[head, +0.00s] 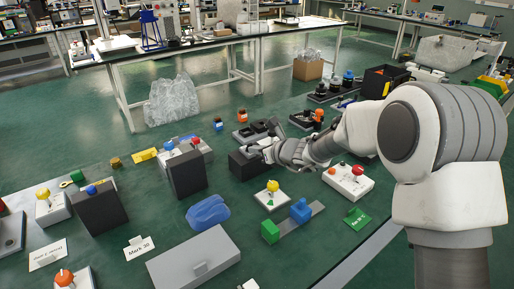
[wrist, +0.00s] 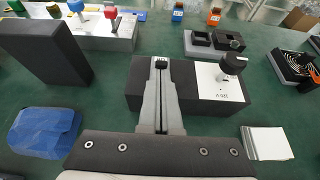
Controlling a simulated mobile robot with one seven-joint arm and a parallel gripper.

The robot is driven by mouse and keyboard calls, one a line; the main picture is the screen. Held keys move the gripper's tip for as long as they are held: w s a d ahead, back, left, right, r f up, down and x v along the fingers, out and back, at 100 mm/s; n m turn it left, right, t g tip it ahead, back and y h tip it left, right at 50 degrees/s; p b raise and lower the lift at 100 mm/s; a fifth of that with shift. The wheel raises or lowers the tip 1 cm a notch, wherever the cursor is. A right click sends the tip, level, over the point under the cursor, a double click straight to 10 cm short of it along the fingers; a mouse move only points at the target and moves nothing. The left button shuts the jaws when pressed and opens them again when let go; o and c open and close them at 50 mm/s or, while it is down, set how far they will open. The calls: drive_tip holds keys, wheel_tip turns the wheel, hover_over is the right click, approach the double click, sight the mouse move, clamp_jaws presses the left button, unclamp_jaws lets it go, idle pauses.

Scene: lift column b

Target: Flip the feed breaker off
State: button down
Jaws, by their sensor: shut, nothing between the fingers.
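My gripper (head: 262,148) is shut and empty, reaching over a low dark box (head: 240,165) in the head view. In the wrist view my gripper (wrist: 160,66) lies across the middle of this dark box (wrist: 135,90). On the box's right part is a white panel (wrist: 218,88) with a black knob or lever (wrist: 233,65) and a small label I cannot read for certain. My fingertips are left of that knob, apart from it. Whether they touch the box is unclear. No label marks the feed breaker, so I cannot tell whether this is it.
A tall dark block (head: 187,174) stands left of the box. A dark tray (wrist: 215,42) sits behind the box. Green surface between them is bare.

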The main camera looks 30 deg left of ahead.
drive_tip(key=shift+a+r+p, duration=0.1)
drive_tip(key=shift+r+p, duration=0.35)
drive_tip(key=shift+p, duration=0.75)
drive_tip(key=p, duration=0.3)
drive_tip(key=h+p, duration=0.1)
drive_tip(key=p, duration=0.2)
drive_tip(key=shift+w+a+r+g+h, duration=0.15)
drive_tip(key=shift+a+r+g+h, duration=0.15)
drive_tip(key=shift+r+g, duration=0.1)
drive_tip(key=h+p, duration=0.1)
drive_tip(key=p, duration=0.3)
drive_tip(key=shift+w+a+g+p, duration=0.15)
drive_tip(key=shift+a+g+p, duration=0.05)
drive_tip(key=shift+g+p, duration=0.2)
drive_tip(key=shift+w+a+r+p, duration=0.25)
drive_tip(key=shift+a+p, duration=0.15)
drive_tip(key=shift+p, duration=0.95)
drive_tip(key=shift+a, duration=0.15)
drive_tip(key=shift+w, duration=0.1)
